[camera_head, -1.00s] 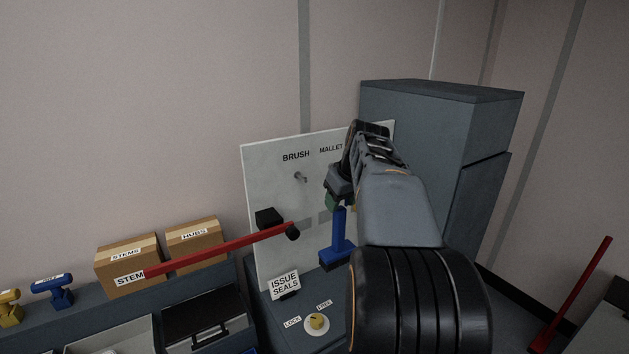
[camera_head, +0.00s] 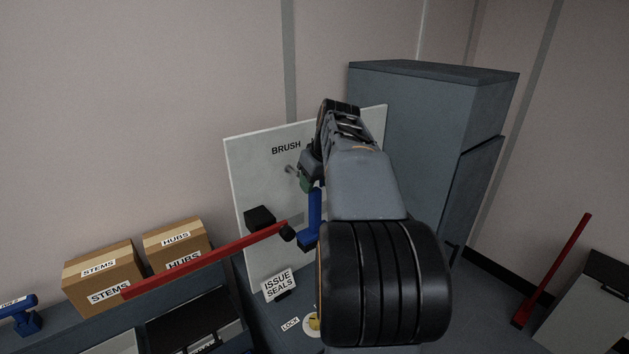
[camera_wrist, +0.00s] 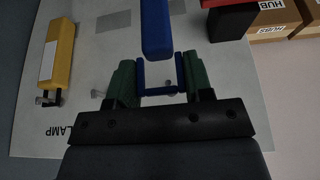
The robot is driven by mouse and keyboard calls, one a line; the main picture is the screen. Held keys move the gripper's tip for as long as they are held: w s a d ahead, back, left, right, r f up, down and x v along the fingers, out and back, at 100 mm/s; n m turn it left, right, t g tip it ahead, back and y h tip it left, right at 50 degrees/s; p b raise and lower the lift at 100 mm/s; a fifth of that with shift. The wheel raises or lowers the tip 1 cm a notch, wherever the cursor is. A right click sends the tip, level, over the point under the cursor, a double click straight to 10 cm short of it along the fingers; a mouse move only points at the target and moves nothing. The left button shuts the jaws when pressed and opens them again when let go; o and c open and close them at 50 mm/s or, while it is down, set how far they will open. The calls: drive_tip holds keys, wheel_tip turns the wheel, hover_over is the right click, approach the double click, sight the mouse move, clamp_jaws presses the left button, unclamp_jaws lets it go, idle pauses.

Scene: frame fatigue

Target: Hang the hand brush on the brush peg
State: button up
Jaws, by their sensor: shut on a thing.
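My gripper (camera_head: 306,182) is shut on the blue hand brush (camera_head: 312,222), which hangs down below it in front of the pegboard. In the wrist view the green fingers (camera_wrist: 160,82) grip the sides of the brush's blue loop (camera_wrist: 160,92), and its blue body (camera_wrist: 155,28) points away above. The brush peg (camera_head: 290,170) sits under the BRUSH label, just left of my gripper in the head view. A peg tip (camera_wrist: 168,84) shows within the loop's outline; I cannot tell whether the loop is around it.
The pegboard (camera_head: 245,165) has a black block (camera_head: 260,217) with a red bar (camera_head: 205,260) reaching left. Another peg (camera_wrist: 97,94) is beside a finger. A yellow tool (camera_wrist: 57,55) hangs on the board. A grey cabinet (camera_head: 430,130) stands right; boxes (camera_head: 100,277) stand left.

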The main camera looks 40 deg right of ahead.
sight(295, 172)
drive_tip(key=w+p, duration=0.3)
drive_tip(key=w, duration=0.3)
drive_tip(key=shift+w+d+f, duration=0.15)
drive_tip(key=shift+f, duration=0.1)
idle(0.4)
drive_tip(key=shift+w, duration=0.2)
idle(0.4)
drive_tip(key=shift+w, duration=0.55)
drive_tip(key=shift+w, duration=0.4)
drive_tip(key=shift+w+f, duration=0.15)
